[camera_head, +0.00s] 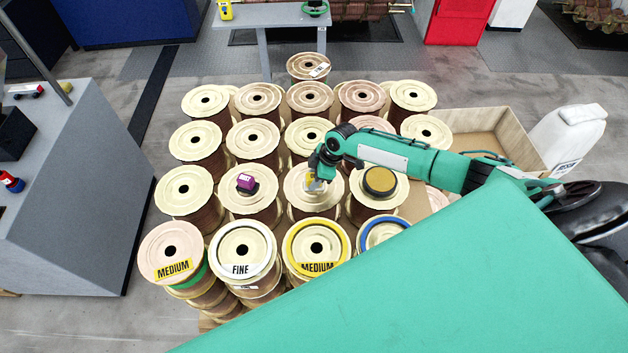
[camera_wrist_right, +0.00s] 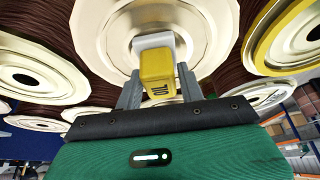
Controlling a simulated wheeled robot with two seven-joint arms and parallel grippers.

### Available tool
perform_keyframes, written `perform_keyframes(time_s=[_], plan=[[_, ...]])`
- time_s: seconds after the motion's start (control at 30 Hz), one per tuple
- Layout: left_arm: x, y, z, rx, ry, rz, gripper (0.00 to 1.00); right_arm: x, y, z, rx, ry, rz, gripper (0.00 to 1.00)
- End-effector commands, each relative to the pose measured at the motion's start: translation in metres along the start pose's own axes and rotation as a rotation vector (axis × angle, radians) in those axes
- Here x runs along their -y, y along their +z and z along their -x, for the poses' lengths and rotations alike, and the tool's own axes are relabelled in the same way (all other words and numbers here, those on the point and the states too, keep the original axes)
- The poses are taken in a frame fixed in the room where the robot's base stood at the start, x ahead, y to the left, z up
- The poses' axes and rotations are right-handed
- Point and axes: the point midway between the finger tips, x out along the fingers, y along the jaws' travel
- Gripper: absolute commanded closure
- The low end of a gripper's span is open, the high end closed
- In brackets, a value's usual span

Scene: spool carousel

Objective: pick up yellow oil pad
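The yellow oil pad (camera_head: 312,184) is a small yellow block with a white part, at a spool top in the middle of the third row. In the right wrist view the pad (camera_wrist_right: 157,72) shows dark lettering and sits between the two fingers. My right gripper (camera_head: 316,176) reaches down over it from the right. Both fingers of the gripper (camera_wrist_right: 159,82) appear to press against the pad's sides. Whether the pad touches the spool below is not clear. My left gripper is out of view.
A purple block (camera_head: 246,183) sits on the spool to the left, and a dark-topped round tin (camera_head: 379,181) on the spool to the right. Front spools carry MEDIUM and FINE labels.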

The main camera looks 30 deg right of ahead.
Motion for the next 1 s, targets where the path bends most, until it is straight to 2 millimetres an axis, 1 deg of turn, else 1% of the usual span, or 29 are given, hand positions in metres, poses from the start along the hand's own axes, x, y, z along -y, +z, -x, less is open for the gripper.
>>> perform_keyframes(time_s=[0.03,0.13,0.17,0.47,0.57,0.67,0.77,0.87,1.0], plan=[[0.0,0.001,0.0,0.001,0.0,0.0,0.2,0.0,0.0,0.0,0.0,0.0,0.0,0.71],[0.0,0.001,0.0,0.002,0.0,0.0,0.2,0.0,0.0,0.0,0.0,0.0,0.0,0.91],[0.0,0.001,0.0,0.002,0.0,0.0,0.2,0.0,0.0,0.0,0.0,0.0,0.0,0.93],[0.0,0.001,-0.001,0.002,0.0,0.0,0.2,-0.001,-0.001,0.002,-0.001,0.001,0.0,0.93],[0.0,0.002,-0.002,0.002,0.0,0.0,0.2,-0.001,-0.002,0.006,-0.001,0.001,0.001,0.93],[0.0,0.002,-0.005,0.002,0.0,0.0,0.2,-0.001,-0.006,0.014,-0.002,0.002,0.001,0.93],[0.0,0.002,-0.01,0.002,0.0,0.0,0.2,-0.001,-0.011,0.028,-0.001,0.003,0.003,0.93],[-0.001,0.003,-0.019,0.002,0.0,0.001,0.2,-0.002,-0.021,0.05,-0.003,0.005,0.005,0.93],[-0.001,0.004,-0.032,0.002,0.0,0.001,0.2,-0.002,-0.038,0.091,-0.004,0.006,0.005,0.93]])
